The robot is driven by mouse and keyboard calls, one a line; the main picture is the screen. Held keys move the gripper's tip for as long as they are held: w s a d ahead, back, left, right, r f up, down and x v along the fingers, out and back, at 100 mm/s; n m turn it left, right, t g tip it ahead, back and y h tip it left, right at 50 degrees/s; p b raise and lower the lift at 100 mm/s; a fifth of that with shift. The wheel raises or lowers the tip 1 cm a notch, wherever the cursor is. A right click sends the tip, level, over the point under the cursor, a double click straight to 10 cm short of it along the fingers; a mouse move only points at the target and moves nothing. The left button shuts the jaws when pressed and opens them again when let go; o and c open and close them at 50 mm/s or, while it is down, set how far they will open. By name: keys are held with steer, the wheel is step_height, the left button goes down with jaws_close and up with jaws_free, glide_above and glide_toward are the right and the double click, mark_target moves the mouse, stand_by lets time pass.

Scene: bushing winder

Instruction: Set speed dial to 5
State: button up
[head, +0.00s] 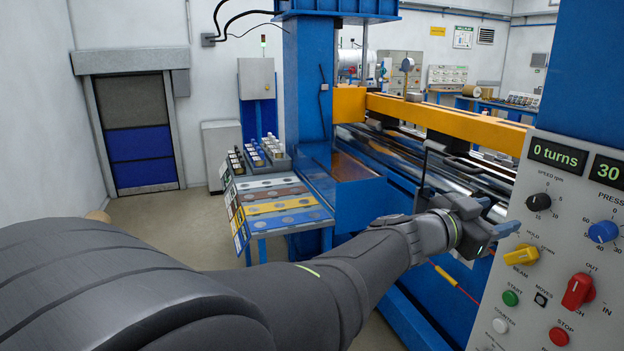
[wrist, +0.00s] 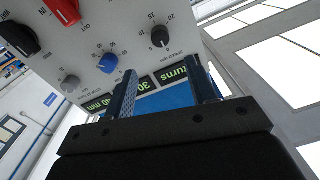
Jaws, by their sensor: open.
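The speed dial (head: 538,202) is a round black knob at the upper left of the grey control panel (head: 598,265), under the display reading "0 turns" and the label "SPEED rpm". The dial also shows upside down in the wrist view (wrist: 160,37), beyond the fingers and between their directions. My gripper (head: 500,216) is open and empty, its fingers apart to the left of the panel. In the wrist view my gripper (wrist: 163,92) shows both fingers, with a clear gap between them and the dial. The dial's exact setting is too small to read.
A blue knob (head: 603,231) sits right of the dial. A yellow selector (head: 521,255), a red knob (head: 578,291) and several small buttons sit lower on the panel. The winder's long rollers and yellow beam (head: 450,121) stretch behind my gripper. A display reads 30.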

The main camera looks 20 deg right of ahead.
mark_target(534, 203)
steer(key=d, duration=1.1)
steer(key=shift+w+d, duration=0.2)
steer(key=c, duration=1)
